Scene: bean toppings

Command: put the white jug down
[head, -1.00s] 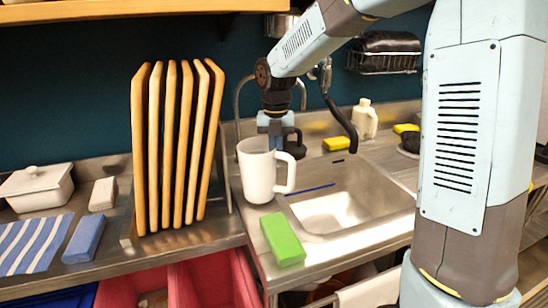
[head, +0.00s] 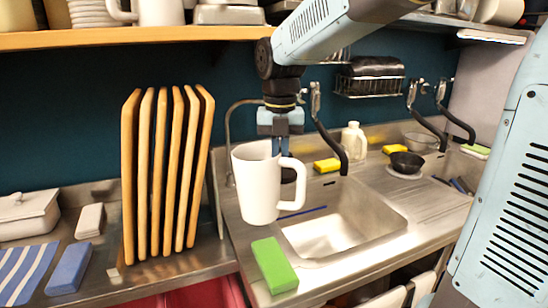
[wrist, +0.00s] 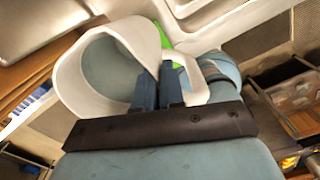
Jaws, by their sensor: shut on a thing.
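The white jug (head: 257,190) is upright in the head view, at the left side of the sink, with its handle to the right. My gripper (head: 281,148) comes down from above and is shut on the jug's wall on the handle side. In the wrist view, the jug (wrist: 72,75) shows its open mouth, and the fingers of my gripper (wrist: 158,88) straddle the rim beside the handle. The jug's base appears over the steel counter (head: 238,240); I cannot tell whether it touches.
A green sponge (head: 274,265) lies just in front of the jug. The sink basin (head: 335,225) is to the right. Upright wooden boards (head: 160,180) stand to the left. A shelf (head: 130,37) runs overhead. A black bowl (head: 406,162) sits right of the sink.

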